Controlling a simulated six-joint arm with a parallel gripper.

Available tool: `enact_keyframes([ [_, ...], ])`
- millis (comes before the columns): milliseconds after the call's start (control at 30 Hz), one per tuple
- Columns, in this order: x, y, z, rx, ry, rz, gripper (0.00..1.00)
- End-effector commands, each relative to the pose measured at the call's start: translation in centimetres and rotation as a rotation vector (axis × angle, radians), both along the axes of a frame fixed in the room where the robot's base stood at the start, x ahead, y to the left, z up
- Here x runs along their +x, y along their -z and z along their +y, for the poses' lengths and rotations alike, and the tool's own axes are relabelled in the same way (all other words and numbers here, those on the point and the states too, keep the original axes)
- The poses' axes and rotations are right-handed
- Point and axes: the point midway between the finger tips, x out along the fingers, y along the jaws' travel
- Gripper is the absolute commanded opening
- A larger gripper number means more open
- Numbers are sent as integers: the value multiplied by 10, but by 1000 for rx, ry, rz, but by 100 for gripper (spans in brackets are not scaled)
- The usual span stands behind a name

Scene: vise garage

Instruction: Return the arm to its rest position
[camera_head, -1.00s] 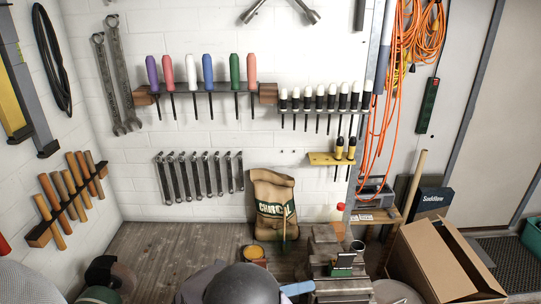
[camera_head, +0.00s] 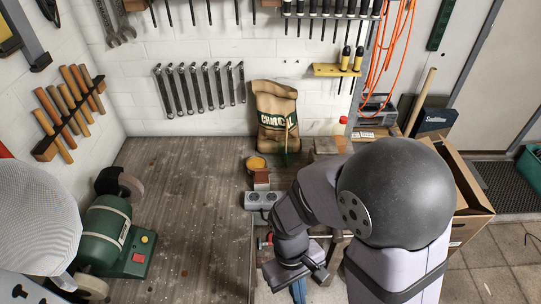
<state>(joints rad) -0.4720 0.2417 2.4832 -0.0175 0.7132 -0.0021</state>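My arm reaches in from the lower right, with a big dark grey round joint and pale grey links across the front of the bench. The vise area is mostly hidden behind my arm.
A green bench grinder (camera_head: 117,236) stands at the left. A cardboard box (camera_head: 470,195) is right of my arm. The bench's left middle is clear.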

Motion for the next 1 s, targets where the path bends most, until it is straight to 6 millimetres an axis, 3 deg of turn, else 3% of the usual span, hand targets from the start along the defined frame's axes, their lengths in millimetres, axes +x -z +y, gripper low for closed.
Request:
enact_keyframes([
  [133, 13, -21, -28, 51, 197, -104, 0],
  [300, 44, -46, -57, 85, 364, -246, 0],
  [433, 52, -53, -74, 86, 441, -288, 0],
  [600, 53, -52, -82, 79, 480, -291, 0],
  [1000, 53, -52, -83, 78, 480, -289, 0],
])
